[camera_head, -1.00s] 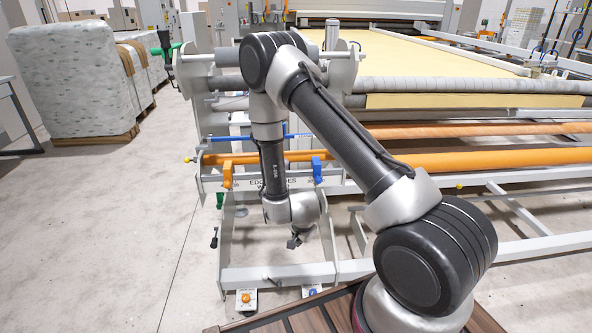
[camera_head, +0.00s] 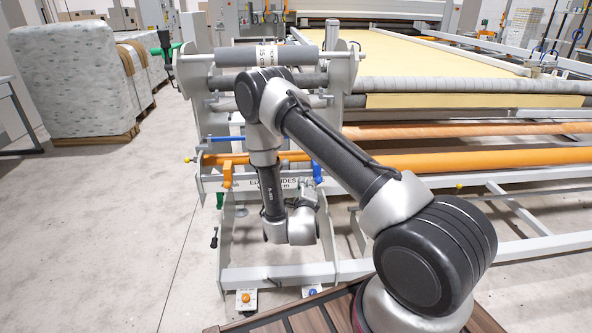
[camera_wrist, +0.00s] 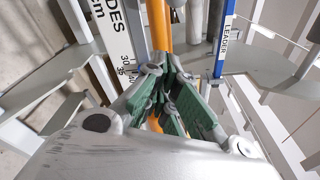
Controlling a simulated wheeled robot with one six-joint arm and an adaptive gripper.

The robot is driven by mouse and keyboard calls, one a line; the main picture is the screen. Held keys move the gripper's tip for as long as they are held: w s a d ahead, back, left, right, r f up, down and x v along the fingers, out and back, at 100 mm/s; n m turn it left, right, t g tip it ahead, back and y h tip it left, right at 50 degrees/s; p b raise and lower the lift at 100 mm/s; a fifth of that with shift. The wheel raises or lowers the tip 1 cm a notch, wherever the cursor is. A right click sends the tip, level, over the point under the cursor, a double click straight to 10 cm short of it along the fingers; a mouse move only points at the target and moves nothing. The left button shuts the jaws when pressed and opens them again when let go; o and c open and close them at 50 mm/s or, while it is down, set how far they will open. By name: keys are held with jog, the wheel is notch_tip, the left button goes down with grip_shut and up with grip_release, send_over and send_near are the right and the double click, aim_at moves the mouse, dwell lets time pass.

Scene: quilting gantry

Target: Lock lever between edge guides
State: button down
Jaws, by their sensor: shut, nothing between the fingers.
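In the head view, the orange edge guide (camera_head: 227,174) and the blue edge guide (camera_head: 317,172) hang apart on the orange bar (camera_head: 240,159). A white panel lettered "EDGE GUIDES cm" (camera_head: 305,183) runs below, partly covered by my arm. No lock lever can be made out between the guides; my arm covers part of that span. In the wrist view, my gripper (camera_wrist: 166,112) is shut and empty, with green finger pads in front of the orange bar (camera_wrist: 160,28). The lettered scale (camera_wrist: 115,32) is to its left. The fingertips are hidden in the head view.
A black-handled lever (camera_head: 214,238) is on the frame's left side. Pedals with an orange knob (camera_head: 245,298) and a blue knob (camera_head: 313,291) sit on the floor. A strip marked "LEADER" (camera_wrist: 225,35) is right of my gripper. Open floor (camera_head: 110,240) lies left.

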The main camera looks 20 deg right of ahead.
jog(key=shift+w, duration=0.1)
jog(key=r+x, duration=0.1)
jog(key=x, duration=0.9)
jog(key=shift+w+a+r, duration=0.1)
jog(key=shift+a+r, duration=0.05)
jog(key=shift+a, duration=0.75)
jog(key=shift+a+r, duration=0.15)
jog(key=shift+a, duration=0.75)
jog(key=shift+a+r, duration=0.1)
